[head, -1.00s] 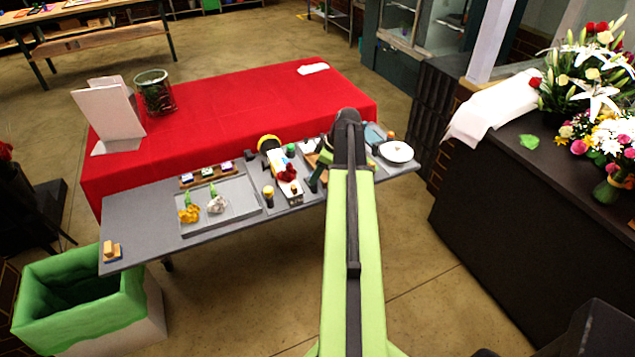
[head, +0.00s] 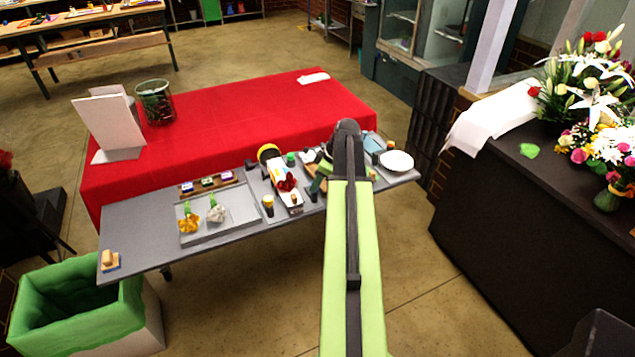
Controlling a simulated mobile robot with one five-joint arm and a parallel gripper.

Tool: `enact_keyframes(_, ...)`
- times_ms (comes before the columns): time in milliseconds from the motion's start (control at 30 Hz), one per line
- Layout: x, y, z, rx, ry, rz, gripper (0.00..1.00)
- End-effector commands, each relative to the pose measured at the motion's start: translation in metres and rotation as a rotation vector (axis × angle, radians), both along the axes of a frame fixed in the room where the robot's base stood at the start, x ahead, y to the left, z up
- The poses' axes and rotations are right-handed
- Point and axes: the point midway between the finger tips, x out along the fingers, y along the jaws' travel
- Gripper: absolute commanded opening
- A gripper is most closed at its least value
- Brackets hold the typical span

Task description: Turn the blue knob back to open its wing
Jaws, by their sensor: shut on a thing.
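My gripper (head: 316,182) is over the right part of the grey table (head: 150,228), reaching down and left from the dark wrist of my arm. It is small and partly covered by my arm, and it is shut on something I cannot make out. I cannot pick out the blue knob or its wing; the area behind my wrist is hidden. A long white holder (head: 285,188) with yellow and red parts stands just left of my gripper. A light blue item (head: 374,142) lies right of my wrist.
A grey tray (head: 238,228) holds a yellow and a whitish piece. A wooden rack (head: 208,184) has several small coloured blocks. A white plate (head: 396,161) lies at the right end. The red-covered table (head: 230,115) stands behind; a green-lined bin (head: 75,300) is at lower left.

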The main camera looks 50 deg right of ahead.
Motion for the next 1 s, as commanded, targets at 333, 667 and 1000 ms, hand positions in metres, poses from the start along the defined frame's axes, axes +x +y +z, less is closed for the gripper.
enact_keyframes(333, -0.0022, 0.0037, -0.0003, -0.001, 0.002, -0.152, 0.0)
enact_keyframes(667, -0.0027, 0.0063, -0.0004, 0.0, 0.001, -0.452, 0.0)
enact_keyframes(1000, -0.0017, 0.0087, -0.0005, -0.002, 0.002, -0.773, 0.0)
